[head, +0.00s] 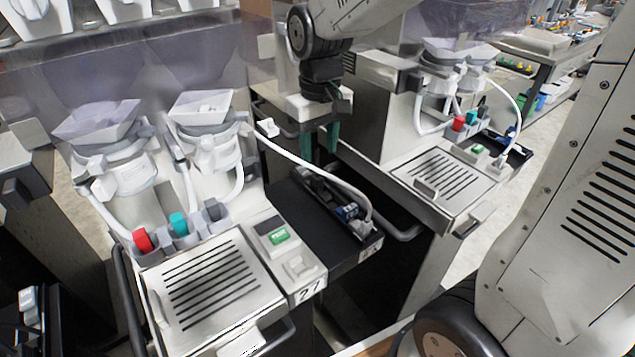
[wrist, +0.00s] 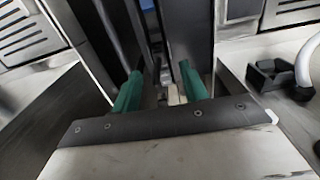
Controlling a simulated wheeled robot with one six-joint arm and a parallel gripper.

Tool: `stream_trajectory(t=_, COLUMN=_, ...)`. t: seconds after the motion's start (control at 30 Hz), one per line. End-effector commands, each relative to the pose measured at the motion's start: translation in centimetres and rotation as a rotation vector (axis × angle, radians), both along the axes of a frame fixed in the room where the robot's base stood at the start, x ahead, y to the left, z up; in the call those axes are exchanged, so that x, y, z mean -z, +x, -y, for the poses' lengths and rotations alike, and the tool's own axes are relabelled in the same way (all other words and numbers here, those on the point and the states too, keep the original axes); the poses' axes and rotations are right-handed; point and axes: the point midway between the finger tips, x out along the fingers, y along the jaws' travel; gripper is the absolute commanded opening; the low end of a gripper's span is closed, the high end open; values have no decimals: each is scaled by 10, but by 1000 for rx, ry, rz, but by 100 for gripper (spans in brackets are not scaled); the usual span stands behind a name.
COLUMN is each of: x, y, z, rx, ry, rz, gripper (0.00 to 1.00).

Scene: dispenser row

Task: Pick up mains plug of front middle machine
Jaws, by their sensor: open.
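The front machine (head: 215,280) in the head view has two white hoppers, a slotted drip tray and a number label. A white cable (head: 320,174) runs from its upper right side down to a narrow black tray (head: 310,183). The cable ends at a small pale and dark piece (head: 366,229) at the tray's front end, which looks like the mains plug; its exact shape is too small to tell. My gripper (head: 319,143) is open above and behind the tray, with green fingertips pointing down. In the wrist view my gripper (wrist: 162,90) has nothing clearly between its fingers.
Another machine (head: 440,180) stands to the right, with its own white cable (head: 518,100). A dark gap lies between the two machines, with a dark handle (head: 408,233) beside it. In the wrist view a black holder (wrist: 272,77) and a white cable (wrist: 308,60) show at right.

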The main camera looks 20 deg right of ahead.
Motion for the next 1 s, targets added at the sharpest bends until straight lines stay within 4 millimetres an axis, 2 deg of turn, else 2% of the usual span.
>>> stream_trajectory(t=0.1, x=10, y=13, z=-2, rx=-11, ry=-1, rz=-9, gripper=44)
stream_trajectory(t=0.2, x=19, y=16, z=-3, rx=-13, ry=0, rz=-10, gripper=44)
stream_trajectory(t=0.47, x=48, y=15, z=0, rx=-11, ry=0, rz=-12, gripper=44)
stream_trajectory(t=0.7, x=83, y=13, z=3, rx=-11, ry=-1, rz=-13, gripper=44)
stream_trajectory(t=1.0, x=90, y=13, z=3, rx=-11, ry=-1, rz=-8, gripper=44)
